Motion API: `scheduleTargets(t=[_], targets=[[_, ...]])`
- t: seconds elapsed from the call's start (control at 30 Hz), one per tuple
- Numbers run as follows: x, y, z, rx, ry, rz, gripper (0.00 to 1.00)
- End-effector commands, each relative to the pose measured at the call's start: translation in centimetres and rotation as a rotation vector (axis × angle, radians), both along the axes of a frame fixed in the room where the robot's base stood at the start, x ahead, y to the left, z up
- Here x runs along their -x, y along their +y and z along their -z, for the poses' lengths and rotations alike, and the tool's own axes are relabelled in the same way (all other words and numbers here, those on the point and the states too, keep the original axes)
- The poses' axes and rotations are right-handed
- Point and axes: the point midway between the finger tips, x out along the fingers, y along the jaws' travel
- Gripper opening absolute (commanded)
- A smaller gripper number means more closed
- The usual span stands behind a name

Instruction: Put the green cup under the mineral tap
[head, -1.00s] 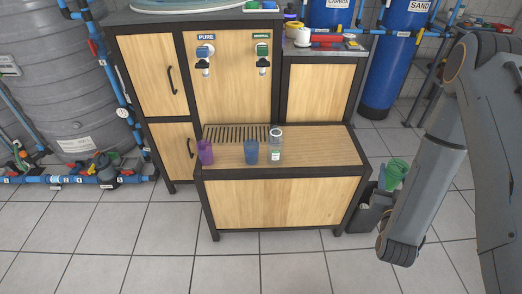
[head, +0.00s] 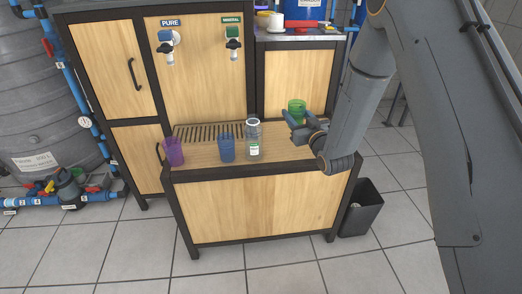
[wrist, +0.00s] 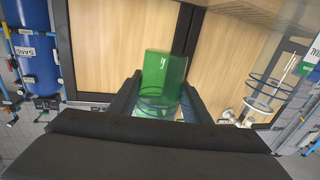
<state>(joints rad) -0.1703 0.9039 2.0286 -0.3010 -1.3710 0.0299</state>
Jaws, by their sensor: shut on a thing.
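The green cup (head: 296,108) is held by my gripper (head: 301,122) above the right part of the wooden bench. In the wrist view the green cup (wrist: 164,80) sits between the two dark fingers of my gripper (wrist: 158,103), which is shut on it. The mineral tap (head: 233,44), with a green label, is on the cabinet panel, up and to the left of the cup. The drip grille (head: 208,132) lies along the back of the bench below the taps.
The pure tap (head: 167,46) is left of the mineral tap. A purple cup (head: 173,152), a blue cup (head: 227,149) and a clear bottle (head: 253,138) stand on the bench (head: 200,162). A dark bin (head: 361,208) stands on the floor at right.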

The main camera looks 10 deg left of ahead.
Motion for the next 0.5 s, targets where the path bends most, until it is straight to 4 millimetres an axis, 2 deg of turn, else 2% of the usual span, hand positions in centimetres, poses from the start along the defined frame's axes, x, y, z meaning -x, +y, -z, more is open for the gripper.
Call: scheduleTargets(t=[0.1,0.27,0.37,0.5], targets=[[-1.4,2.1,-0.2,-0.002,-0.003,-0.043,0.20],[-2.0,3.4,-0.5,-0.003,0.001,-0.071,0.20],[-2.1,3.6,0.6,-0.003,0.004,-0.075,0.20],[-2.1,3.5,3.3,-0.002,0.006,-0.075,0.20]])
